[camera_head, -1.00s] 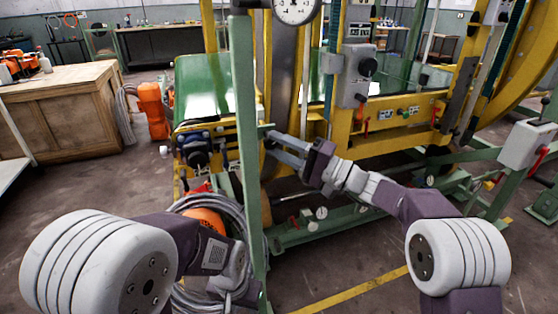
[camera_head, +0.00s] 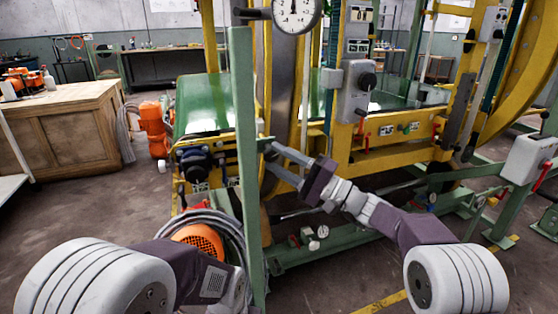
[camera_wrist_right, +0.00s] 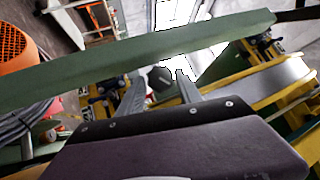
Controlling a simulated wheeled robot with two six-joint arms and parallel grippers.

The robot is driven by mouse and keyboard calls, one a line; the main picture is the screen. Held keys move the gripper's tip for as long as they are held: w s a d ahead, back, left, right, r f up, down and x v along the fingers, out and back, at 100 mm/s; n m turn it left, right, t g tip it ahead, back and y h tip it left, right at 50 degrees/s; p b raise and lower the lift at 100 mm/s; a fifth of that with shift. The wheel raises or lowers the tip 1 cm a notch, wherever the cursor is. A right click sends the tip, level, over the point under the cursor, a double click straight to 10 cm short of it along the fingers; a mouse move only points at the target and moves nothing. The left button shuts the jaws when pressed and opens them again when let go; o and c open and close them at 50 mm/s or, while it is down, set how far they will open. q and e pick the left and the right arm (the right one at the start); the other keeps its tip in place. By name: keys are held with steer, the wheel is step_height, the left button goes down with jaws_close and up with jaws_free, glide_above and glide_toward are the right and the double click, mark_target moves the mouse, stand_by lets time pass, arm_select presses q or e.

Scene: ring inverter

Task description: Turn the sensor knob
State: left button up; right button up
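A dark, faceted knob (camera_wrist_right: 160,78) shows in the right wrist view, beside the green post (camera_wrist_right: 130,62), between my right gripper's two fingers; I cannot tell whether it is the sensor knob. My right gripper (camera_wrist_right: 160,92) is open, its fingers apart with a gap on each side of the knob. In the head view my right gripper (camera_head: 271,157) reaches left toward the green post (camera_head: 245,150), and a small dark part (camera_head: 265,140) sticks out from the post near the fingertips. My left arm comes in at the lower left; its fingers are out of view.
A round dial gauge (camera_head: 294,12) sits at the top of the post. A grey box with a black knob (camera_head: 367,81) is on the yellow frame (camera_head: 395,155). Coiled grey hose (camera_head: 222,222) and an orange motor (camera_head: 198,241) lie behind the post. A wooden crate (camera_head: 75,135) stands left.

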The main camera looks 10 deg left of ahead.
steer(key=p+v, duration=0.2)
steer(key=v, duration=0.7)
